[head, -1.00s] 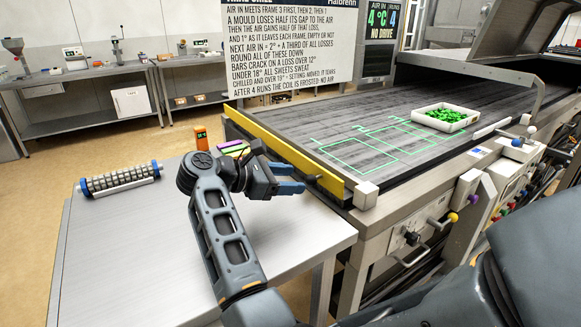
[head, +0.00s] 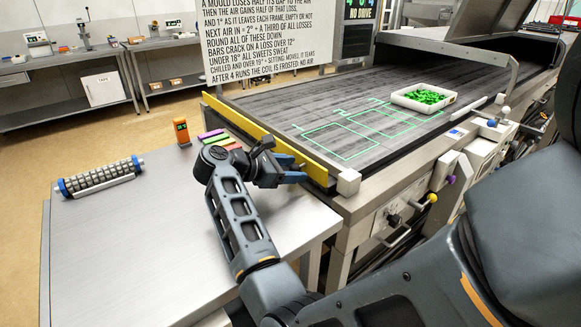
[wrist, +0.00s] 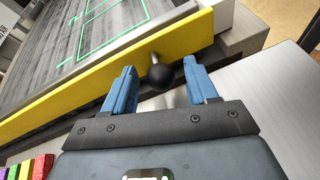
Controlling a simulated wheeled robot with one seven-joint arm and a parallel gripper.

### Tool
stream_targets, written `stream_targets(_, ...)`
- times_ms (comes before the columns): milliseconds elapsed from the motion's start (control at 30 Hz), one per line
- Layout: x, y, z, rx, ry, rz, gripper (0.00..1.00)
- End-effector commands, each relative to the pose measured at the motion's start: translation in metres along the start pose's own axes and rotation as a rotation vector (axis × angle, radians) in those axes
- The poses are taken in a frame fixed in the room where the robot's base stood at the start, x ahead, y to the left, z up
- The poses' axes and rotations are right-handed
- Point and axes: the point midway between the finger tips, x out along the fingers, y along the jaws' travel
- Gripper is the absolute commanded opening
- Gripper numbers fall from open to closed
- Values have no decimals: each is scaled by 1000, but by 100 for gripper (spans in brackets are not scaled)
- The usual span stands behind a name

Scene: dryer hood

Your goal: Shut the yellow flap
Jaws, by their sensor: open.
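The yellow flap (head: 262,133) is a long bar standing along the near-left edge of the belt machine. It also crosses the wrist view (wrist: 85,98). A round black knob (wrist: 161,77) on a short stem sticks out from the flap's face. My gripper (head: 299,169) is at the flap's near end, on the table side. In the wrist view my gripper (wrist: 162,84) is open, its blue fingers on either side of the knob. The knob lies between the fingertips, with a gap visible on both sides. I cannot tell whether a fingertip touches the flap.
A steel table (head: 130,240) lies below my arm. It bears a grey roller with blue ends (head: 100,178), an orange device (head: 182,132) and several coloured bars (head: 212,136). A white tray of green pieces (head: 423,98) sits on the belt (head: 320,100). A sign stands behind.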

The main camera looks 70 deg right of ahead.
Motion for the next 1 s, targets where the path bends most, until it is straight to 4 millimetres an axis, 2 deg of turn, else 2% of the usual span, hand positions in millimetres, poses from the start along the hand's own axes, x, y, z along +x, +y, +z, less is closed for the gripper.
stream_targets(133, 0, 0, 0, 0, 0, 0, 56)
stream_targets(667, 0, 0, 0, 0, 0, 0, 5)
stream_targets(1000, 0, 1, 2, -2, 47, -12, 3)
